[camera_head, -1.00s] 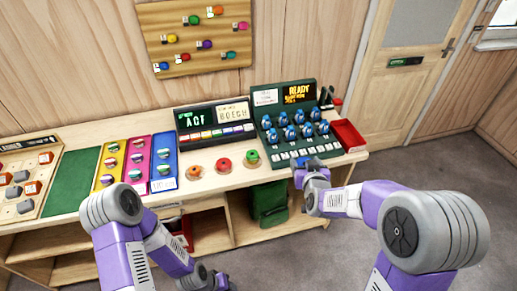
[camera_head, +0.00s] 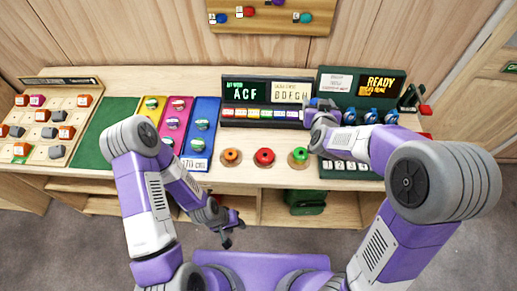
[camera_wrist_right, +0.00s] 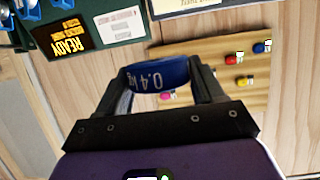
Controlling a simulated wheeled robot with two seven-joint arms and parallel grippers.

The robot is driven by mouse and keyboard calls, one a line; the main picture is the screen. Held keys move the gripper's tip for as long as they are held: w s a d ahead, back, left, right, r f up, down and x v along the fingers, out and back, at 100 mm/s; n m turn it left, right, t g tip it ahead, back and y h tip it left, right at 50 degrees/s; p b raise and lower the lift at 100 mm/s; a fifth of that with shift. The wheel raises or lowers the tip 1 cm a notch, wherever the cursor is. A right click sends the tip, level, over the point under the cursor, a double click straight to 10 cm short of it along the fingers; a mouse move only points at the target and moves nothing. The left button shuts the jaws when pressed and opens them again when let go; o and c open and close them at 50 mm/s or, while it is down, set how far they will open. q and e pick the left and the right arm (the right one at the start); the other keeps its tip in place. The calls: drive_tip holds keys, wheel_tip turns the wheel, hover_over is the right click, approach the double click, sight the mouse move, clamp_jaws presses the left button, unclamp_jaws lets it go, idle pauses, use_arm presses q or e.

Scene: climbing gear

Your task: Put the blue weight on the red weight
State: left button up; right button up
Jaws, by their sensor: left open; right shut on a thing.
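My right gripper (camera_wrist_right: 158,92) is shut on the blue weight (camera_wrist_right: 160,73), a round blue piece marked "0.4 kg", in the wrist view. In the head view this gripper (camera_head: 318,106) is raised near the left end of the green rack, with a little blue showing. A red round piece (camera_head: 264,156), seemingly the red weight, sits on a round wooden base on the table. It is left of and nearer than the right gripper, apart from it. My left gripper (camera_head: 230,228) is open and empty in front of the table's front edge.
An orange piece (camera_head: 231,156) and a green piece (camera_head: 299,155) flank the red one. Behind stand a letter display (camera_head: 262,92) and the green rack (camera_head: 345,172) with several blue pieces. Coloured mats (camera_head: 201,130) lie left. The wooden table (camera_head: 230,178) is clear in front.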

drive_tip(key=a+f+m+h+b, duration=0.2)
drive_tip(key=a+b, duration=0.3)
drive_tip(key=a, duration=0.2)
drive_tip(key=m+g+h+b, duration=0.1)
drive_tip(key=m+h+b, duration=0.15)
drive_tip(key=b, duration=0.35)
hover_over(265, 154)
wheel_tip(265, 154, down, 7)
drive_tip(key=shift+n, duration=0.25)
wheel_tip(265, 154, down, 10)
drive_tip(key=b, duration=0.4)
drive_tip(key=shift+r+b, duration=0.2)
drive_tip(key=shift+b, duration=0.1)
drive_tip(key=shift+r, duration=0.1)
drive_tip(key=o, duration=1.4)
drive_tip(key=shift+s+f, duration=0.1)
drive_tip(key=shift+f, duration=0.1)
drive_tip(key=shift+c, duration=0.2)
